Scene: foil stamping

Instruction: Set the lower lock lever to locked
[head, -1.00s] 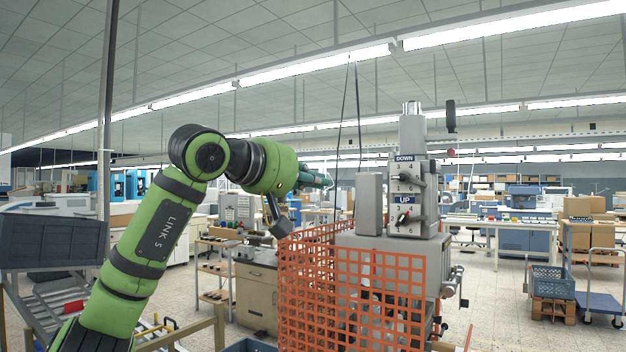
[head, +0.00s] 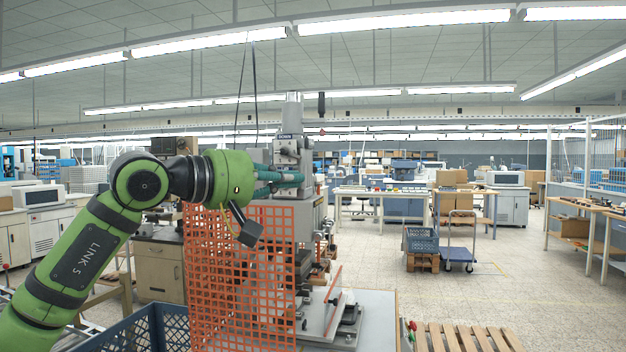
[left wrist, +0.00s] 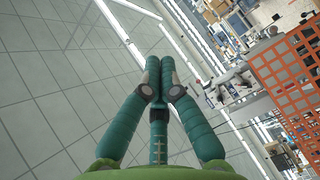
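The grey press column (head: 291,112) stands behind my left gripper, with a small DOWN label (head: 286,137) on its upper part. An upper lever (head: 305,152) is small at the column's right side. The lower lock lever cannot be made out; my gripper covers that part of the column. My left gripper (head: 301,179) shows teal fingers pointing right across the column; contact cannot be told. In the left wrist view its fingers (left wrist: 160,62) come together at the tips with nothing visible between them. My right gripper is in neither view.
An orange mesh guard (head: 240,285) stands in front of the press and also shows in the left wrist view (left wrist: 285,75). A blue crate (head: 135,330) is at the lower front. A wooden pallet (head: 465,338) lies at lower right. Open floor (head: 485,290) extends right.

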